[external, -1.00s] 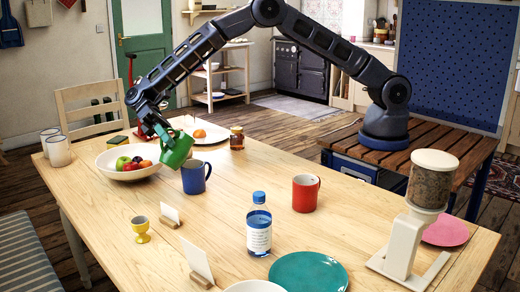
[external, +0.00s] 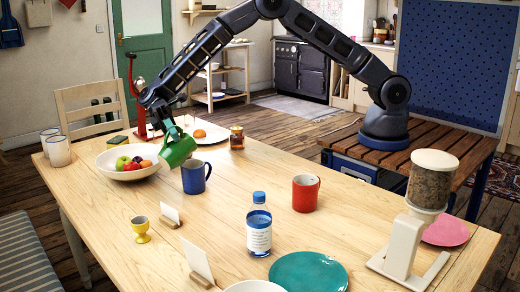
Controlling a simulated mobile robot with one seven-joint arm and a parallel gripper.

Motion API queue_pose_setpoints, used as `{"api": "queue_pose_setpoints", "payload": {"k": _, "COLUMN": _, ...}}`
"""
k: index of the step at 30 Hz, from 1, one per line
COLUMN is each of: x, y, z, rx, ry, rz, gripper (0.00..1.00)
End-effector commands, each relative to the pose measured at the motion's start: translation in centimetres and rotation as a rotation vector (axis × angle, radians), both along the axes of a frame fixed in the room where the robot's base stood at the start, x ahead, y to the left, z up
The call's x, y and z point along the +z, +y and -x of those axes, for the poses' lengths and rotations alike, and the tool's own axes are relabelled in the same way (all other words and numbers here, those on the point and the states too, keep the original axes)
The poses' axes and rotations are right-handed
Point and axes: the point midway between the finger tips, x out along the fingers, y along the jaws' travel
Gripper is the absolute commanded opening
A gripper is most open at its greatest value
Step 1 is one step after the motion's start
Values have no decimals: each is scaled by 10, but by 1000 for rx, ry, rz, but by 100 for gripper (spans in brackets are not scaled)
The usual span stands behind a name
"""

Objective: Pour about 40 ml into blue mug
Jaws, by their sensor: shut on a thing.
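The blue mug (external: 194,179) stands upright on the wooden table, just right of the fruit bowl. My gripper (external: 172,134) is shut on a green container (external: 178,151) above and slightly left of the blue mug. The green container is tilted, its upper end leaning to the right and its lower end near the bowl's rim. I cannot see any liquid stream or the level inside either vessel. The fingertips are partly hidden behind the container.
A white fruit bowl (external: 109,160) is close on the left. A small amber jar (external: 237,138), a red mug (external: 305,193) and a clear bottle with blue cap (external: 259,228) stand to the right. A yellow egg cup (external: 140,229) is in front.

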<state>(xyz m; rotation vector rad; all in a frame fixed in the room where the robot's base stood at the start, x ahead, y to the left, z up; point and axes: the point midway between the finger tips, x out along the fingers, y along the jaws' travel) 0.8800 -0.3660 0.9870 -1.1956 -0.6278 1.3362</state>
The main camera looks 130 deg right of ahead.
Motion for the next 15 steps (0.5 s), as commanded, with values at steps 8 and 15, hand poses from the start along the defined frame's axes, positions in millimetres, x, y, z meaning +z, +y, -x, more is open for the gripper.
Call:
{"api": "queue_pose_setpoints", "payload": {"k": 8, "x": 4, "y": 0, "z": 4, "rx": -1, "ry": -40, "rz": -5, "gripper": 0}}
{"api": "queue_pose_setpoints", "payload": {"k": 15, "x": 3, "y": -2, "z": 7, "rx": -2, "ry": -85, "rz": -10, "gripper": 0}}
